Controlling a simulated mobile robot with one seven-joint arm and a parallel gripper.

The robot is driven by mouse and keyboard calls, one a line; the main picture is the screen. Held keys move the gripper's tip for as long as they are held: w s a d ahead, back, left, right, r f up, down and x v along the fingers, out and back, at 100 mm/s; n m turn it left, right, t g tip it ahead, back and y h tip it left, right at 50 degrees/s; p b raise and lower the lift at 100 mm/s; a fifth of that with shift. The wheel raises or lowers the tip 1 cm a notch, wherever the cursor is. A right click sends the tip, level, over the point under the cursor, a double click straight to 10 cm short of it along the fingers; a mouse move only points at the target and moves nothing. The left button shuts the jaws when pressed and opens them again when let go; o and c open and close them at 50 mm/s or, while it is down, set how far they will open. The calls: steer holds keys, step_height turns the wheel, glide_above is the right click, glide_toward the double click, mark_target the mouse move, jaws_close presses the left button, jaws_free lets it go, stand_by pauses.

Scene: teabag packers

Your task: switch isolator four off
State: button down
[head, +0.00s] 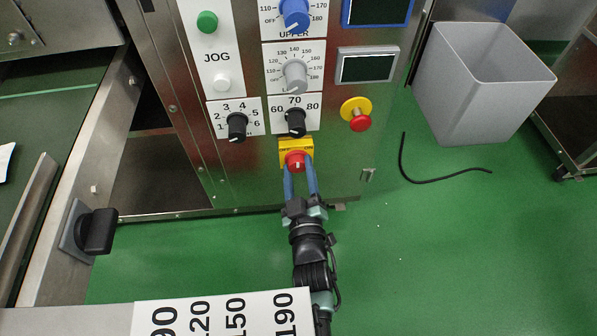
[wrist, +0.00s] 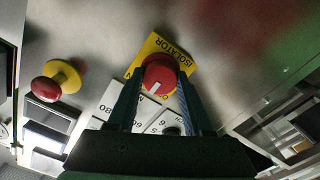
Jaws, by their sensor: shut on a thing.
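A red rotary isolator knob (head: 295,159) sits on a yellow plate (head: 284,145) low on the metal panel. The plate reads OFF at left and ON at right in the head view. In the wrist view the same red knob (wrist: 158,70) shows a white pointer mark, and the yellow plate (wrist: 180,50) reads ISOLATOR upside down. I cannot make out a number on it, nor surely which word the mark points to. My gripper (head: 299,170) reaches up from below, its two blue fingers shut on either side of the knob. It shows also in the wrist view (wrist: 159,88).
Just above are black dials (head: 296,122) and (head: 237,126). A red stop button (head: 359,121) on a yellow base is at right. A grey bin (head: 470,100) and a black cable (head: 440,180) are on the green floor. A conveyor frame (head: 60,210) stands at left.

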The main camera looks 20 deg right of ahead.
steer(key=n+b, duration=0.1)
steer(key=n, duration=0.3)
steer(key=shift+f+n+b, duration=0.1)
steer(key=shift+n+b, duration=0.2)
steer(key=shift+n, duration=0.1)
steer(key=n+b, duration=0.1)
steer(key=n, duration=0.3)
stand_by(0.4)
steer(key=shift+c, duration=1.5)
jaws_free()
steer(key=p+v, duration=0.2)
steer(key=v, duration=1.1)
steer(key=shift+r+p, duration=0.2)
steer(key=shift+p, duration=0.1)
